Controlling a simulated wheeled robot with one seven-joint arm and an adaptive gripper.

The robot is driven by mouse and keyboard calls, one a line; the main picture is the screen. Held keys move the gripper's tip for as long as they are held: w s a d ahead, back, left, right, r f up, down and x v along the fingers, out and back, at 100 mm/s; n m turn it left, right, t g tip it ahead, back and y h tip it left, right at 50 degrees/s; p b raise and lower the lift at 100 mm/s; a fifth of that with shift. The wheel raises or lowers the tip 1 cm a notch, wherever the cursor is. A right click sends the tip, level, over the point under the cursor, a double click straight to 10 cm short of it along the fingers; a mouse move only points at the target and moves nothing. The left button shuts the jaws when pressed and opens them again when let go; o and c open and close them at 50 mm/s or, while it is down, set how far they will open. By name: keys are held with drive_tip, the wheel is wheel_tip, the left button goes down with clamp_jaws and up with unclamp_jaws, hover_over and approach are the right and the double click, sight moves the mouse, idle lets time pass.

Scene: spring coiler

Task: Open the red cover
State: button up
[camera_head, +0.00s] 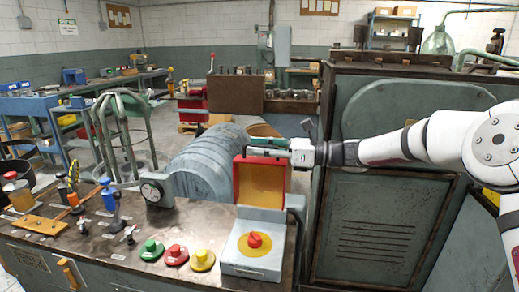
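The red cover (260,184) stands about upright at the back of a grey box (239,271). It has a red rim and a yellow-brown inner face turned toward the camera. On the box below it, a red button (254,240) on a yellow disc is uncovered. My gripper (260,147) reaches in from the right, its fingers pointing left along the cover's top edge. The fingers are at or just behind that edge. I cannot tell whether they touch it or how far apart they are.
Green (150,250), red (176,255) and yellow (203,260) buttons sit on the bench left of the box. A grey ribbed drum (210,160) and a round gauge (152,192) are behind. A large green machine cabinet (375,230) stands right, below my arm.

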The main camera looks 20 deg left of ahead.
drive_tip(key=v, duration=1.2)
drive_tip(key=s+d+r+n+t+h+p, duration=0.1)
drive_tip(key=s+d+r+n+h, duration=0.2)
drive_tip(key=s, duration=0.4)
drive_tip(key=s+d+n+h+p, duration=0.2)
drive_tip(key=s+d+n+h, duration=0.25)
drive_tip(key=s, duration=0.25)
drive_tip(key=s+d+r+n+t+h+p, duration=0.1)
drive_tip(key=s+d+n+t+h+p, duration=0.1)
drive_tip(key=s+d, duration=1)
drive_tip(key=s+d+n+t+h+p, duration=0.2)
drive_tip(key=s+d+n+t+h, duration=0.3)
drive_tip(key=s+d, duration=0.8)
drive_tip(key=d+n+h, duration=0.1)
drive_tip(key=n+h, duration=0.1)
drive_tip(key=h, duration=0.1)
drive_tip(key=shift+s+d+r, duration=0.2)
drive_tip(key=shift+d+r, duration=0.15)
drive_tip(key=shift+r, duration=0.05)
drive_tip(key=shift+a, duration=0.1)
